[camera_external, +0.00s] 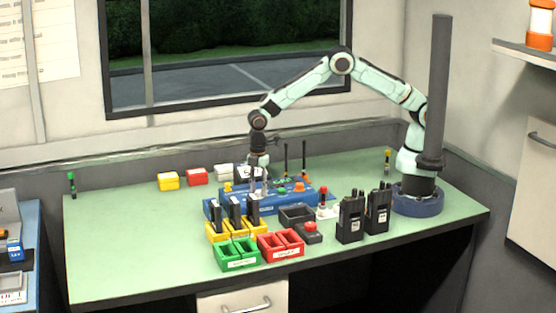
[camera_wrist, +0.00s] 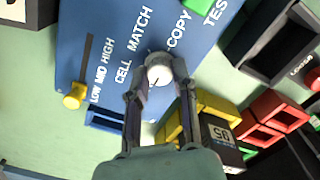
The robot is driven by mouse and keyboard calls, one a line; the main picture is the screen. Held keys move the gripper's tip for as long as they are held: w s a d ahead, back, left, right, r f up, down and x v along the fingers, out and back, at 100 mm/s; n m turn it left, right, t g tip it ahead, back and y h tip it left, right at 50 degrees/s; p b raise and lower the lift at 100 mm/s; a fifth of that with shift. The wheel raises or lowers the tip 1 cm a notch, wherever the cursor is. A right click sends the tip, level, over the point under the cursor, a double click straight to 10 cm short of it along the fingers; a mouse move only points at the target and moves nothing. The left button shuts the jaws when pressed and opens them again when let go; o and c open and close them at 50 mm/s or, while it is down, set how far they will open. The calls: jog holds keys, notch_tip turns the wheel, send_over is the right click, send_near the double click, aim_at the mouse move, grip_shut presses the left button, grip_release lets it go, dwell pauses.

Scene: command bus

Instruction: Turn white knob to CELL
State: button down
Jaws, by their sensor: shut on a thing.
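The white knob (camera_wrist: 158,72) sits on the blue console (camera_wrist: 80,30) in the wrist view, between my fingertips. My gripper (camera_wrist: 159,82) is shut on it, one finger on each side. The words CELL, MATCH and COPY are printed around the knob, with CELL at its left. I cannot tell which word the knob points to, as the fingers cover part of it. In the external view my gripper (camera_external: 258,190) reaches down onto the blue console (camera_external: 300,199), and the knob is too small and covered to make out.
A yellow slider (camera_wrist: 75,96) is beside LOW MID HIGH. The table's left side (camera_external: 120,230) is clear.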

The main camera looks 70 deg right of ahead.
aim_at(259, 190)
jog(key=m, duration=0.5)
jog(key=shift+m, duration=0.4)
jog(key=m, duration=0.5)
jog(key=shift+f, duration=0.1)
dwell(0.3)
jog(key=c, duration=0.9)
grip_release()
notch_tip(259, 190, up, 12)
